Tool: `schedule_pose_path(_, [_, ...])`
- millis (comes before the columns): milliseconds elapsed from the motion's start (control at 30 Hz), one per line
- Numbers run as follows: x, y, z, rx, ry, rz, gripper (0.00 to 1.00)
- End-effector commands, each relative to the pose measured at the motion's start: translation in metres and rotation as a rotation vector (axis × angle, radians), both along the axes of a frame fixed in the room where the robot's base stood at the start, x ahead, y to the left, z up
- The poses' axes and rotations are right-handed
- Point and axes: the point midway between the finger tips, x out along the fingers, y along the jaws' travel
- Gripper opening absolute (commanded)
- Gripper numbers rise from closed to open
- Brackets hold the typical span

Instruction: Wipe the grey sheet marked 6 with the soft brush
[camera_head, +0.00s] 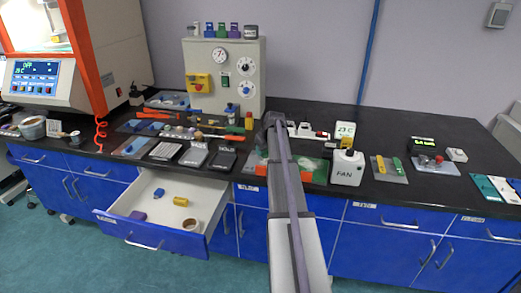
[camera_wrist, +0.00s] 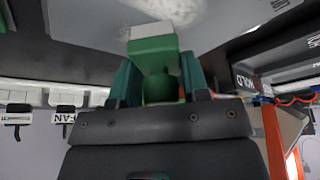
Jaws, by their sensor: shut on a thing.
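My gripper (camera_wrist: 157,88) is shut on the soft brush in the wrist view. The brush has a green handle (camera_wrist: 157,55) and a pale tip (camera_wrist: 152,31) pointing up in the picture. A grey surface (camera_wrist: 215,38) with whitish, dusty patches lies just beyond the tip. It may be the sheet marked 6, but I see no number on it. I cannot tell if the tip touches it. In the head view my arm reaches over the middle of the bench and hides most of the gripper and what lies beneath it.
An open drawer (camera_head: 112,214) with small items juts out left of my arm. A beige control box (camera_head: 262,85) stands behind. Small trays and tools crowd the dark bench (camera_head: 310,114).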

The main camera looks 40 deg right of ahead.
Motion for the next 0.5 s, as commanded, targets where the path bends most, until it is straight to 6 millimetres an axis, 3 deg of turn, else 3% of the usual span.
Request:
schedule_pose_path(200, [-0.021, -0.014, 0.001, 0.000, 0.001, -0.001, 0.23])
schedule_pose_path(500, [-0.028, -0.019, 0.001, 0.000, 0.000, -0.001, 0.23])
